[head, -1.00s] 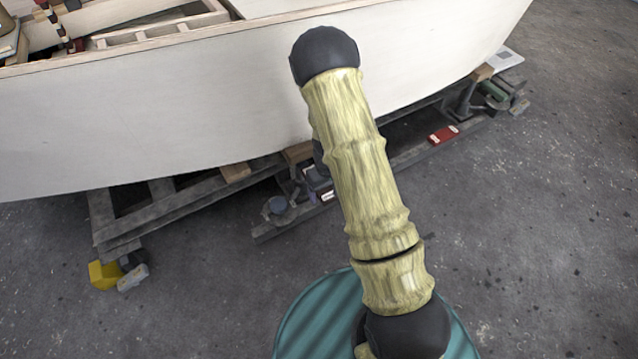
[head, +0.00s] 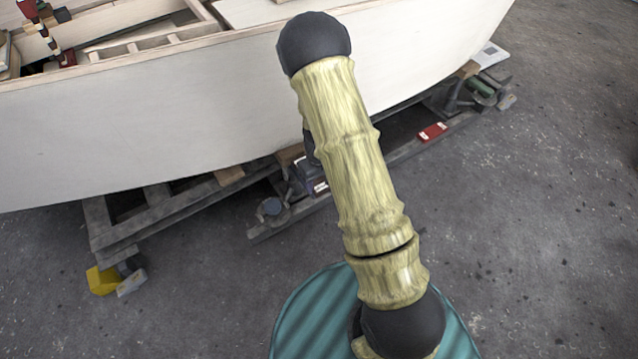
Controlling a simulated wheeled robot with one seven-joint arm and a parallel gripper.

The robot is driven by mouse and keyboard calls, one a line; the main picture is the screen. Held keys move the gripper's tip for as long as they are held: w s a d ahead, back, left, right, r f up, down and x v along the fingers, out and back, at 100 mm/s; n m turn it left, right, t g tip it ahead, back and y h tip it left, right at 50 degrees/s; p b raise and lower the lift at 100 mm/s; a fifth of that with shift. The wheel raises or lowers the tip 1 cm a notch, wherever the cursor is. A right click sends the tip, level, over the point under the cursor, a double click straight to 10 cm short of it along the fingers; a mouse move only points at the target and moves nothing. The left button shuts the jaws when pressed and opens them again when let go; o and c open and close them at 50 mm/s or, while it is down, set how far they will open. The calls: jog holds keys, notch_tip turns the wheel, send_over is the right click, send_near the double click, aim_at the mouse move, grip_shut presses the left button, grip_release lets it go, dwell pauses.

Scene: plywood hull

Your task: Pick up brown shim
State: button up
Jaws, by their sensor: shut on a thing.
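My arm's upper link crosses the middle of the head view, from the lower right up to a dark rounded joint. My gripper is not in view; the far part of the arm lies behind the upper link, with only a dark bit at its left edge. I cannot make out the brown shim for certain. Brownish wooden blocks sit under the white hull (head: 150,125): one left of my arm (head: 230,174), one partly behind my arm (head: 288,156) and one at the far right (head: 469,69). What my gripper holds is hidden.
Grey timber supports (head: 140,215) stand under the hull. A red box (head: 432,132) lies on the right support. A yellow block (head: 102,280) is on the floor at left. The concrete floor at right is clear.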

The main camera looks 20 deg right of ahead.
notch_tip(320, 180, up, 5)
jog(key=shift+p, duration=0.85)
jog(key=shift+f, duration=0.15)
notch_tip(320, 180, down, 10)
jog(key=b, duration=0.5)
jog(key=shift+b, duration=0.35)
dwell(1.0)
jog(key=shift+w, duration=0.1)
jog(key=shift+w+a+p, duration=0.3)
jog(key=shift+w, duration=0.5)
jog(key=shift+w+a+p, duration=0.25)
jog(key=shift+w, duration=0.55)
jog(key=shift+w+a+p, duration=0.3)
jog(key=shift+w, duration=0.5)
jog(key=shift+w+a, duration=0.3)
jog(key=shift+w, duration=0.55)
jog(key=shift+w+a, duration=0.25)
jog(key=shift+w, duration=0.6)
jog(key=shift+w+a, duration=0.3)
jog(key=shift+w, duration=0.55)
